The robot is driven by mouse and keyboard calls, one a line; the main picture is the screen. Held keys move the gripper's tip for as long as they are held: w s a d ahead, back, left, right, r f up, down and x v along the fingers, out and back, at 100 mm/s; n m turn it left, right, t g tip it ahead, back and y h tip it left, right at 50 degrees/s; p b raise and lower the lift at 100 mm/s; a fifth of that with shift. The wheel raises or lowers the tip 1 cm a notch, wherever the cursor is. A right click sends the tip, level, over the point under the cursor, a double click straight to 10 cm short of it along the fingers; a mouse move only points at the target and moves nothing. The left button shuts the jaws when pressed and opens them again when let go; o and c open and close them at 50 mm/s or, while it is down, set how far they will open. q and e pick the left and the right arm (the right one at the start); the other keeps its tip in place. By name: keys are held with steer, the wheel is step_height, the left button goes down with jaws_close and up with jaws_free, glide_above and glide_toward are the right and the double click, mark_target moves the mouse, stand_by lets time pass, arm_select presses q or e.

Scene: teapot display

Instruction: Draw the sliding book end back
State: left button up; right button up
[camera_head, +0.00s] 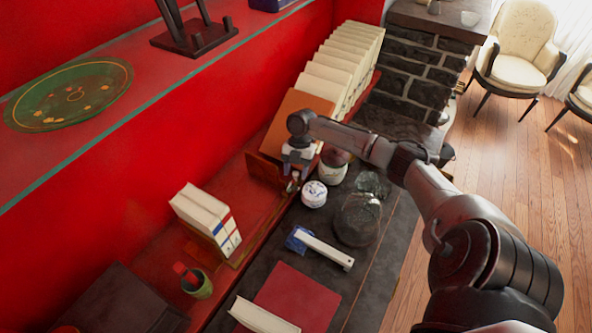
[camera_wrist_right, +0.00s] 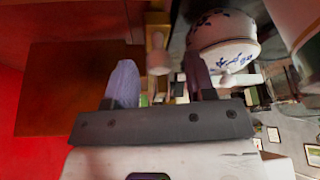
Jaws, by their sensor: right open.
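The sliding book end seems to be the brown wooden panel (camera_head: 287,118) at the near end of the far row of pale books; it also shows in the wrist view (camera_wrist_right: 65,92). A pale round knob (camera_wrist_right: 158,62) on a brass-coloured post (camera_wrist_right: 157,28) shows in the wrist view, at the panel's right edge. My right gripper (camera_head: 293,181) is over the panel's near side. Its two fingers (camera_wrist_right: 160,82) are apart, and the knob appears between them in the picture; I cannot tell whether they touch it. My left gripper is not in view.
Pale books (camera_head: 345,65) stand behind the panel. A blue-and-white pot (camera_head: 314,194) stands close to the right gripper and shows large in the wrist view (camera_wrist_right: 222,38). A lidded jar (camera_head: 333,171) and a glass vessel (camera_head: 357,219) are nearby. Another book group (camera_head: 203,213) stands nearer.

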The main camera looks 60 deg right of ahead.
steer(key=shift+d+r, duration=0.15)
steer(key=shift+r, duration=0.2)
steer(key=v, duration=1.3)
